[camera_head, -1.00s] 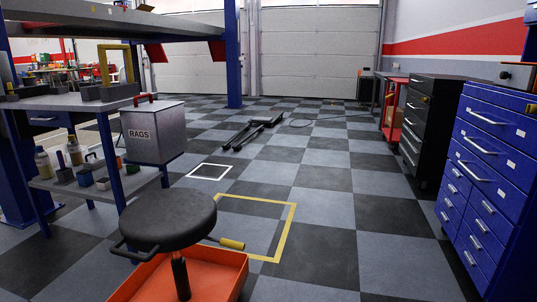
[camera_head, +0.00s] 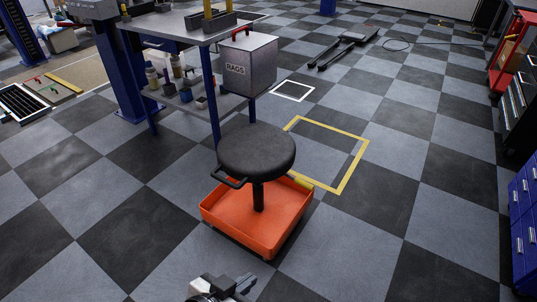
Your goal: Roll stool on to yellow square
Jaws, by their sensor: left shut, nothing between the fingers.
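The stool has a round black seat (camera_head: 257,150) with a black handle (camera_head: 231,182) at its front left, a black post and an orange tray base (camera_head: 240,229). It stands upright just in front of the yellow square (camera_head: 353,167), a taped outline on the floor. The seat and base hide the square's near left part, so I cannot tell whether the base touches the outline. My left gripper (camera_head: 243,284) shows at the bottom edge, shut and empty, in front of the stool and apart from it. My right gripper is out of view.
A workbench with a grey RAGS bin (camera_head: 249,65) stands behind the stool to the left. A smaller white outline (camera_head: 292,91) lies beyond the yellow square. Blue drawers (camera_head: 524,215) stand at the far right. The checkered floor is clear left and right of the stool.

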